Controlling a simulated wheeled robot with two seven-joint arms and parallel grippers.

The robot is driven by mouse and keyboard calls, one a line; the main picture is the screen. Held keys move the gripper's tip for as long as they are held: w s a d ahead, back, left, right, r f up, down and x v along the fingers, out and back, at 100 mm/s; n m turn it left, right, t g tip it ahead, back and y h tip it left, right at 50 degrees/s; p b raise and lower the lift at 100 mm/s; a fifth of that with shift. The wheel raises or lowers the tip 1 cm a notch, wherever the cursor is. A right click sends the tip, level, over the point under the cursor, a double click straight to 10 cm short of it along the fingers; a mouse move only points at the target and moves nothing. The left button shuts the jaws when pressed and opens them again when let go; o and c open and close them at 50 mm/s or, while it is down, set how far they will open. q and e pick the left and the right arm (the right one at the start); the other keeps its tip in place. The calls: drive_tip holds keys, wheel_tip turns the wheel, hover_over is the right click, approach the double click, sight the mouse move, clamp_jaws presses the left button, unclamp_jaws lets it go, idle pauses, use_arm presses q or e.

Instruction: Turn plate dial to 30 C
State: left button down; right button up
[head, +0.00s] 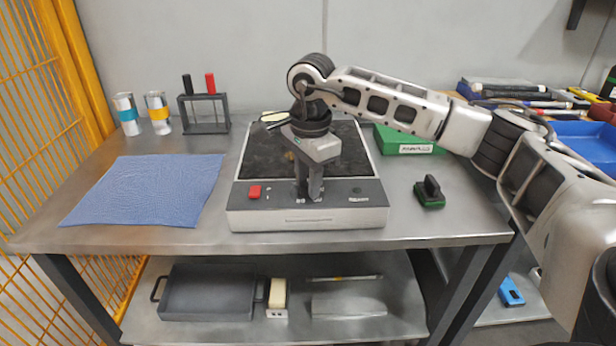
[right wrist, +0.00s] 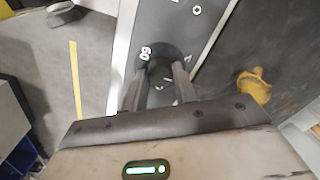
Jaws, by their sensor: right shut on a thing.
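The hot plate (head: 254,216) stands on the bench, with a black top and a grey front panel. My right gripper (head: 308,194) points down at the middle of this panel and hides most of the dial. In the right wrist view the dark round dial (right wrist: 160,55) sits between the two fingers of my right gripper (right wrist: 160,76), which is shut on it. A white "60" shows beside the dial; the pointer and the full scale are not readable. A red button (head: 255,191) is left of the dial. My left gripper is not in view.
A blue cloth (head: 145,190) lies at left, with two cans and a small rack (head: 205,113) holding a black and a red piece behind. A green box (head: 408,147) and a black-handled green block (head: 430,192) are at right. Bench front is clear.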

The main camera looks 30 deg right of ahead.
drive_tip(key=shift+a+r, duration=0.1)
idle(0.5)
drive_tip(key=o, duration=0.8)
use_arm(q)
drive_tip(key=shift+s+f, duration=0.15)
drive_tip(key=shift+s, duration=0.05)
use_arm(e)
drive_tip(key=shift+o, duration=0.9)
use_arm(q)
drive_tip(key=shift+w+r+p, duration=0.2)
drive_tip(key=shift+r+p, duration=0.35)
drive_tip(key=shift+p, duration=0.45)
use_arm(e)
wheel_tip(320, 180, up, 16)
drive_tip(key=shift+s, duration=0.4)
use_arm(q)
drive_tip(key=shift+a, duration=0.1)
